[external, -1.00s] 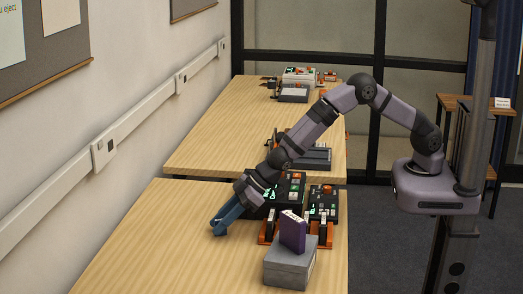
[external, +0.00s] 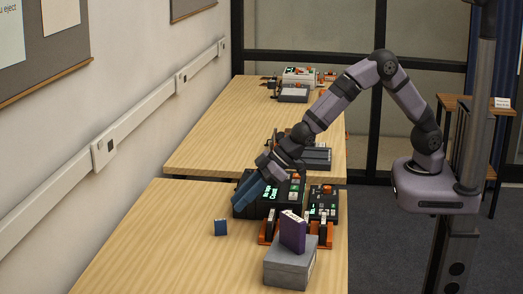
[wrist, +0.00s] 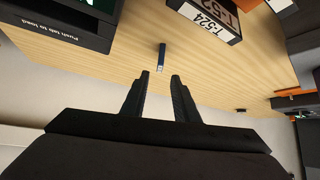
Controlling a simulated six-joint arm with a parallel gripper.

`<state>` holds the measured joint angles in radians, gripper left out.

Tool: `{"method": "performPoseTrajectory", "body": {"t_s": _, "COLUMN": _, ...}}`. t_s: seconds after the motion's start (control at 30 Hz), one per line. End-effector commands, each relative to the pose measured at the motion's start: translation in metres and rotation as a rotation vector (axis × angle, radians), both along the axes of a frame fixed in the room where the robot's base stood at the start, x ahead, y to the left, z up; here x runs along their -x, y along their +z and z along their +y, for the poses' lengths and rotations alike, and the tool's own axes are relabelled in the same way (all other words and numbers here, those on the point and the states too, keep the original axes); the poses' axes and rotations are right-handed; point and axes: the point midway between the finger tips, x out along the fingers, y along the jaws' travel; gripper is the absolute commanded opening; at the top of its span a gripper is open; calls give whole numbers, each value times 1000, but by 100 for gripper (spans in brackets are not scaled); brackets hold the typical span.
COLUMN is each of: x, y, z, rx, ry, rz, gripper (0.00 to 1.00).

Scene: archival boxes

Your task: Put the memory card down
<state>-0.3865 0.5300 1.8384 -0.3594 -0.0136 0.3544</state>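My gripper (external: 240,208) is above and behind the card, beside the device. In the wrist view my gripper (wrist: 160,75) has its two dark fingers apart with nothing between them. The card stands clear of both fingers.
A dark device (external: 268,208) with lit screens and buttons is close to my gripper. A purple box (external: 293,232) stands on a grey box (external: 290,268) at the front right. Orange-based holders (external: 268,228) are near it. The table's left side is clear.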

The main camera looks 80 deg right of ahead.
Motion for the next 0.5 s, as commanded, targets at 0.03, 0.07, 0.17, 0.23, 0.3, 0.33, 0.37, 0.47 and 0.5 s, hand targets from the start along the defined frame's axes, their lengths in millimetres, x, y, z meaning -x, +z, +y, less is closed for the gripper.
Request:
{"method": "performPoseTrajectory", "body": {"t_s": 0.03, "x": 5, "y": 7, "z": -2, "rx": 0, "ry": 0, "rz": -1, "gripper": 28}}
{"method": "performPoseTrajectory", "body": {"t_s": 0.07, "x": 7, "y": 9, "z": -3, "rx": 0, "ry": 0, "rz": -1, "gripper": 28}}
{"method": "performPoseTrajectory", "body": {"t_s": 0.17, "x": 13, "y": 16, "z": -5, "rx": 0, "ry": 1, "rz": -1, "gripper": 28}}
{"method": "performPoseTrajectory", "body": {"t_s": 0.23, "x": 16, "y": 18, "z": -7, "rx": 1, "ry": 1, "rz": 1, "gripper": 28}}
{"method": "performPoseTrajectory", "body": {"t_s": 0.3, "x": 18, "y": 20, "z": -7, "rx": 1, "ry": 1, "rz": 0, "gripper": 28}}
{"method": "performPoseTrajectory", "body": {"t_s": 0.33, "x": 18, "y": 20, "z": -8, "rx": 1, "ry": 1, "rz": 0, "gripper": 28}}
{"method": "performPoseTrajectory", "body": {"t_s": 0.37, "x": 19, "y": 20, "z": -8, "rx": 1, "ry": 1, "rz": 0, "gripper": 28}}
{"method": "performPoseTrajectory", "body": {"t_s": 0.47, "x": 19, "y": 20, "z": -8, "rx": 1, "ry": 1, "rz": 0, "gripper": 28}}
{"method": "performPoseTrajectory", "body": {"t_s": 0.5, "x": 19, "y": 20, "z": -8, "rx": 1, "ry": 1, "rz": 0, "gripper": 28}}
